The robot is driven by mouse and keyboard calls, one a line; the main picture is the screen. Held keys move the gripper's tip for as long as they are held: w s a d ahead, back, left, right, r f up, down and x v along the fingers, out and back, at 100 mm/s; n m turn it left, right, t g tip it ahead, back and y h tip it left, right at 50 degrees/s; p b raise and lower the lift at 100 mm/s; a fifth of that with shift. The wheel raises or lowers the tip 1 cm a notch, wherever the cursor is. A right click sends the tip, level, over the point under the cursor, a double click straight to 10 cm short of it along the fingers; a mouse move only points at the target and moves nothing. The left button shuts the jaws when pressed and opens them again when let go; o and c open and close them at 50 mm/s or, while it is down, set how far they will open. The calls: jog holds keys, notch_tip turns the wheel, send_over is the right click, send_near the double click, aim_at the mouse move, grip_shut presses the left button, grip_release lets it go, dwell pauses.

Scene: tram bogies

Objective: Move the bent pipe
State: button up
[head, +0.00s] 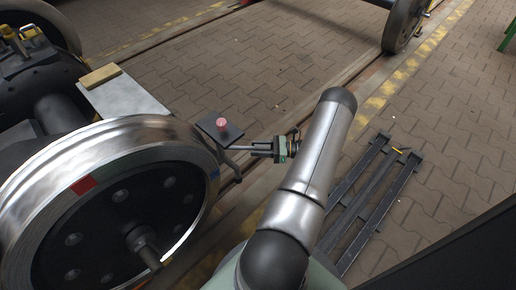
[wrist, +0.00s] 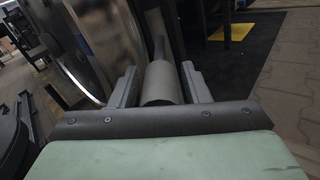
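The bent pipe (head: 237,148) is a grey pipe beside the shiny wheel in the head view, just below a small dark plate. One end points right toward my gripper (head: 262,150); its other part seems to bend downward by the wheel rim. In the wrist view the pipe's near end (wrist: 162,88) lies between the two grey fingers of my gripper (wrist: 161,80). Narrow gaps show on both sides of it, so the fingers look open around the pipe, not closed on it. The pipe's far part is partly hidden in the wrist view.
The steel wheel (head: 110,210) stands close at the left. A dark plate (head: 214,136) with a pink knob (head: 221,124) sits just above the pipe. A dark metal frame (head: 372,205) lies on the floor at the right. The paving (head: 270,70) beyond is clear.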

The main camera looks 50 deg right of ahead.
jog(key=shift+o, duration=0.2)
jog(key=shift+s+d+r, duration=0.1)
jog(key=shift+s+d, duration=0.1)
jog(key=shift+d, duration=0.05)
jog(key=p+v, duration=0.2)
jog(key=v, duration=1.4)
jog(key=shift+s+d, duration=0.25)
